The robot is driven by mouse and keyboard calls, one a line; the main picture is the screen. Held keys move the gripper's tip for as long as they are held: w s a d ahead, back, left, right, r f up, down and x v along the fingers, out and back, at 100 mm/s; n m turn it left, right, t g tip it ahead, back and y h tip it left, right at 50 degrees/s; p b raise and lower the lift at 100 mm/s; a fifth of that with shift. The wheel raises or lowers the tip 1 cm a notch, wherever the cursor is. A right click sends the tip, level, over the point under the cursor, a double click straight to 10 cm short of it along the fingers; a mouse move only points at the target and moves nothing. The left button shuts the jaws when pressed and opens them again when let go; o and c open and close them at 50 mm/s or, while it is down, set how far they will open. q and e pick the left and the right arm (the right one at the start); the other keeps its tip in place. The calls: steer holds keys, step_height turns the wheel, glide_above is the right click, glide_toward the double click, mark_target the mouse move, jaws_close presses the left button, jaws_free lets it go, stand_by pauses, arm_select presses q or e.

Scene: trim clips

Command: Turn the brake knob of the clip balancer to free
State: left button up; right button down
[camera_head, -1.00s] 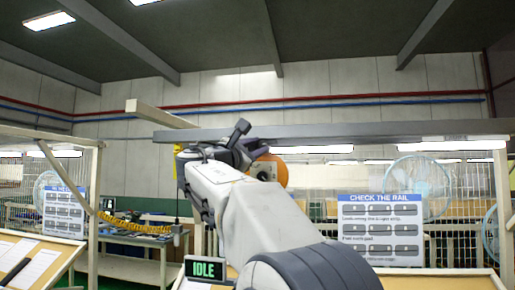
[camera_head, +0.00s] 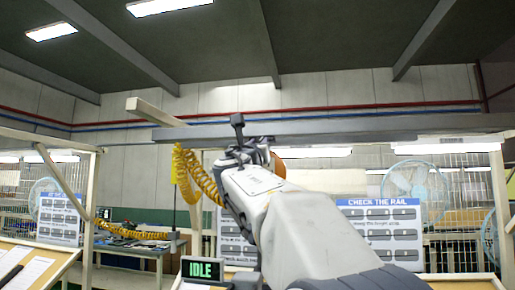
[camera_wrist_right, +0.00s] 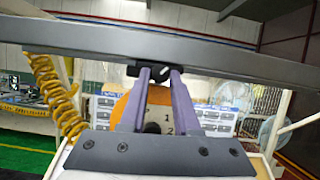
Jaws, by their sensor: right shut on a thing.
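The clip balancer is an orange round housing under the grey overhead rail. In the head view only a small part of the balancer (camera_head: 278,166) shows behind my right gripper (camera_head: 246,152). In the right wrist view the balancer (camera_wrist_right: 124,106) stands behind the fingers, with a pale dial face marked 1 and 2. My right gripper (camera_wrist_right: 158,75) has its two purple fingers shut on a small dark part, the brake knob (camera_wrist_right: 159,76), just below the rail. The knob is mostly hidden by the fingers, and I cannot read its setting. My left gripper is out of view.
The grey rail (camera_head: 340,127) runs close above my right gripper. A yellow coiled hose (camera_head: 199,177) hangs just left of it. A CHECK THE RAIL board (camera_head: 379,232) stands at the right behind.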

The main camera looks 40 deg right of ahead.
steer(key=n+t+y, duration=0.1)
steer(key=n, duration=0.2)
steer(key=n+t+y, duration=0.1)
steer(key=n, duration=0.1)
steer(key=shift+s+d+r+n+p, duration=0.15)
steer(key=shift+s+d+n+p, duration=0.05)
steer(key=shift+n+p, duration=0.2)
steer(key=n+t+y+p, duration=0.1)
steer(key=n+y+p, duration=0.1)
steer(key=n, duration=0.3)
steer(key=shift+s+r+n+y, duration=0.1)
steer(key=shift+n+y, duration=0.3)
steer(key=shift+y, duration=0.2)
steer(key=shift+n, duration=0.4)
steer(key=c, duration=0.6)
jaws_free()
steer(key=shift+c, duration=0.2)
steer(key=shift+s, duration=0.1)
